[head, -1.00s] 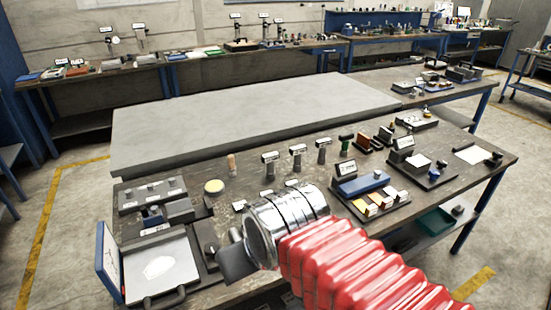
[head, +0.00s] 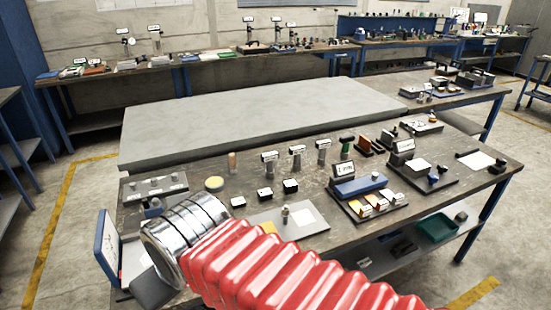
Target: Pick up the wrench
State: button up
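I cannot make out a wrench among the small items in the head view. My arm, with a red ribbed sleeve and a shiny metal collar, reaches in from the lower right over the left front of the workbench (head: 330,157). Its end, my gripper (head: 152,288), shows only as a dark grey part beyond the collar at the lower left. Its fingertips cannot be made out, so I cannot tell whether it is open or shut. The arm hides part of the bench's front left.
An open blue-lidded case (head: 108,246) stands at the left end. Bottles, a blue block (head: 360,185) on a dark tray and a white sheet (head: 477,160) lie to the right. A large bare grey slab (head: 260,118) lies behind.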

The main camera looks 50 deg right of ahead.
aim_at(297, 152)
jog(key=u, duration=1.8)
jog(key=k, duration=1.45)
jog(key=z, duration=1.6)
